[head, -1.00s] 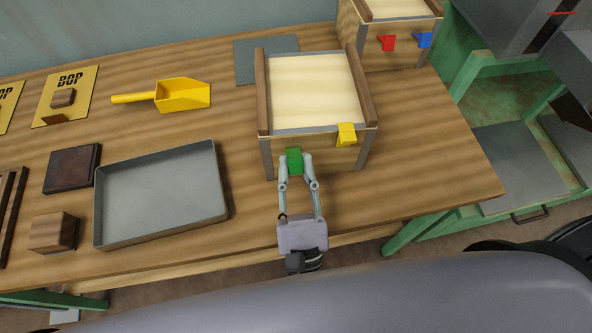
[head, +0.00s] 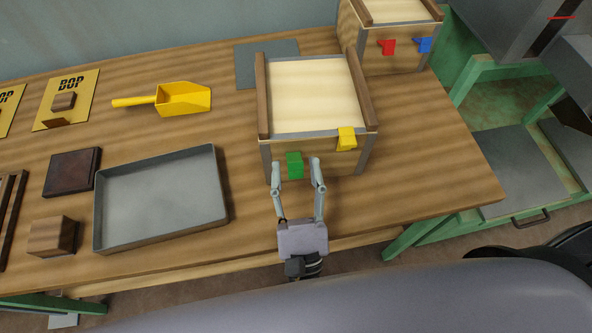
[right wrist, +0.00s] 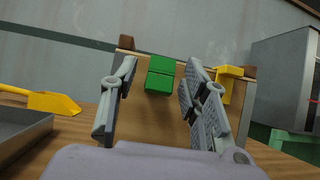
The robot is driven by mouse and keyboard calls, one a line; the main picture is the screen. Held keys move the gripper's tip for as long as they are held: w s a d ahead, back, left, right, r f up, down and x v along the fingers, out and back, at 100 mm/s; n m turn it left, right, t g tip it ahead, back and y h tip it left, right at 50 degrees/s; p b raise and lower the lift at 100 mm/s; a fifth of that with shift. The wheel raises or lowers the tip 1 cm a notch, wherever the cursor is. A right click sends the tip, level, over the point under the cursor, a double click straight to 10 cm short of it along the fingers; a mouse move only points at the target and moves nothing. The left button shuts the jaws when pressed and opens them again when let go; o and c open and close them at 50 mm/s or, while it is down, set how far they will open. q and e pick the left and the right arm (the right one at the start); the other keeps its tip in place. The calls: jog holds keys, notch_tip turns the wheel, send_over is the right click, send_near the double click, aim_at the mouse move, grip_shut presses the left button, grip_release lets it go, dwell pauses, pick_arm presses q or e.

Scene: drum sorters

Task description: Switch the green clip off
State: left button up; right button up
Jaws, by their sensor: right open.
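The green clip (head: 294,166) is on the front face of the near wooden box (head: 318,154), left of the yellow clip (head: 346,139). The green clip sits lower than the yellow one, which reaches up over the rim. My right gripper (head: 295,173) is open in front of the box, its fingers on either side of the green clip with gaps. In the right wrist view the green clip (right wrist: 160,75) shows between the spread fingers (right wrist: 160,92), upright against the box front. My left gripper is not in view.
A grey tray (head: 222,207) lies left of the box and a yellow scoop (head: 182,98) behind the tray. A second box (head: 400,55) with a red clip (head: 387,47) and a blue clip (head: 424,45) stands behind right. The table right of the near box is bare.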

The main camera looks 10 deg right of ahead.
jog(key=d+v, duration=0.1)
jog(key=v, duration=1.1)
jog(key=shift+a, duration=0.45)
jog(key=shift+s+r, duration=0.1)
